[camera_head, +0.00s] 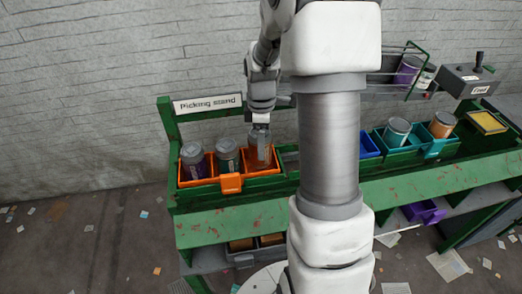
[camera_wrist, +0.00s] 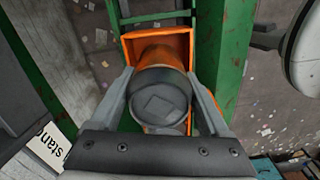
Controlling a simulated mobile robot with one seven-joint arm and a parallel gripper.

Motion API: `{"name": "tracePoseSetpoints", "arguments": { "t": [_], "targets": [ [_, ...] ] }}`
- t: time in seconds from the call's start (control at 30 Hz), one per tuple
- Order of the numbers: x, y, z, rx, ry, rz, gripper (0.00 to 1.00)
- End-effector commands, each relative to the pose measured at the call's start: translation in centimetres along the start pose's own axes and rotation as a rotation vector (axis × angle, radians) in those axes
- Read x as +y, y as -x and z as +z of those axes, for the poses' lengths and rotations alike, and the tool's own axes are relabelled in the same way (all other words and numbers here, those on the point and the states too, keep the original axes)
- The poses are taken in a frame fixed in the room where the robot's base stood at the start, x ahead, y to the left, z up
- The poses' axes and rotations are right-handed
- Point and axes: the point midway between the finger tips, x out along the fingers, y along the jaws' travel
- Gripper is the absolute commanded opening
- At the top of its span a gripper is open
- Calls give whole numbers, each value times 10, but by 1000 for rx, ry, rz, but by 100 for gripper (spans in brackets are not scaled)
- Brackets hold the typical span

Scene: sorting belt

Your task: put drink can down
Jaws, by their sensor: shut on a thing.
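The drink can, orange-brown with a grey lid, is in my gripper at the right end of the orange tray (camera_head: 229,183). The can (camera_head: 261,153) is upright in the head view. In the wrist view the can (camera_wrist: 160,97) shows its lid end between the two fingers. My gripper (camera_head: 260,133) is shut on it from above; its fingers also show in the wrist view (camera_wrist: 160,100). The can's lower end is hidden by the tray's front, so I cannot tell whether it touches the tray floor.
A purple can (camera_head: 193,162) and a grey-green can (camera_head: 228,158) stand in the tray's compartments to the left. The tray is on a green stand with a "Picking stand" sign (camera_head: 207,103). Further right are teal bins with cans (camera_head: 397,132) and a control box (camera_head: 468,79).

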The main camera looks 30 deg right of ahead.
Motion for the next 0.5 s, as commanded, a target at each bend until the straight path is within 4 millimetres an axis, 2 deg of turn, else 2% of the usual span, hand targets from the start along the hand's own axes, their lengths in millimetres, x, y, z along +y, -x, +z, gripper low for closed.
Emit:
{"name": "tracePoseSetpoints", "arguments": {
  "t": [0.1,0.2,0.5],
  "targets": [
    [-1,-20,0,-1,0,-4,20],
    [-1,-30,0,-1,0,-3,20],
    [0,-32,0,0,0,-1,20]
  ]
}}
